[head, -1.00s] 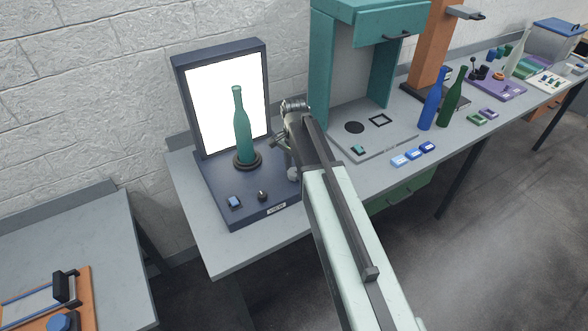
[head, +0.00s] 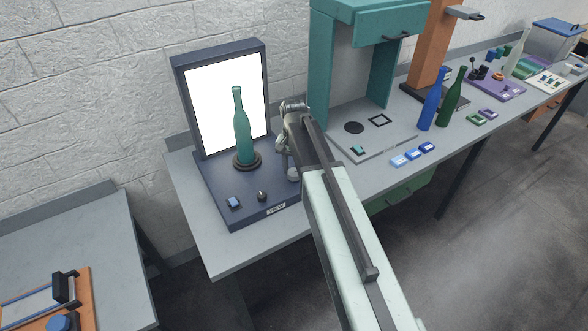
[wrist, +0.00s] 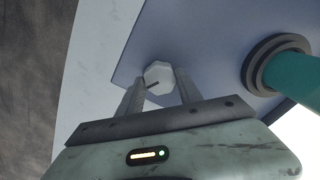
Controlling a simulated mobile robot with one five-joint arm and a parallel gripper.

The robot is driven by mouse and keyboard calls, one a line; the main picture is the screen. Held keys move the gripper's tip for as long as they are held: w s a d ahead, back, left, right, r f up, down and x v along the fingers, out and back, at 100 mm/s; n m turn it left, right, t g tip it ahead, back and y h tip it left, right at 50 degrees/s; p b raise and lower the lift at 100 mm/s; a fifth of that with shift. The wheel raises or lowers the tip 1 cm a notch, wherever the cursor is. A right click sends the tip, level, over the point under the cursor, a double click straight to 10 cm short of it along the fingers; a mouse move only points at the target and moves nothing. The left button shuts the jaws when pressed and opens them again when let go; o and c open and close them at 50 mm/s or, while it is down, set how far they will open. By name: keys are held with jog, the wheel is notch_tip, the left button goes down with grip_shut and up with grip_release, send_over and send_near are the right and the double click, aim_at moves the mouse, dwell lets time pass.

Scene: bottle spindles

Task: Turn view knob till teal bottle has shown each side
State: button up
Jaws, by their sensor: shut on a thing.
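The teal bottle (head: 241,128) stands upright on a dark round spindle (head: 247,161) in front of a bright white panel (head: 226,100). The bottle's lower part and its spindle also show at the right of the wrist view (wrist: 292,75). The view knob (wrist: 158,72) is pale and faceted, with a dark mark on its near side. My gripper (wrist: 159,84) is shut on the view knob, a finger on each side. In the head view my gripper (head: 288,164) is at the right edge of the navy base, where my wrist partly hides it.
A teal frame stand (head: 322,70) is close on the right. Blue (head: 432,100) and green (head: 452,98) bottles stand beyond it.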

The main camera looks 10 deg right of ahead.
aim_at(294, 172)
dwell(0.3)
jog(key=o, duration=1.4)
jog(key=shift+c, duration=0.2)
notch_tip(294, 172, up, 8)
jog(key=p, duration=0.8)
jog(key=shift+f, duration=0.15)
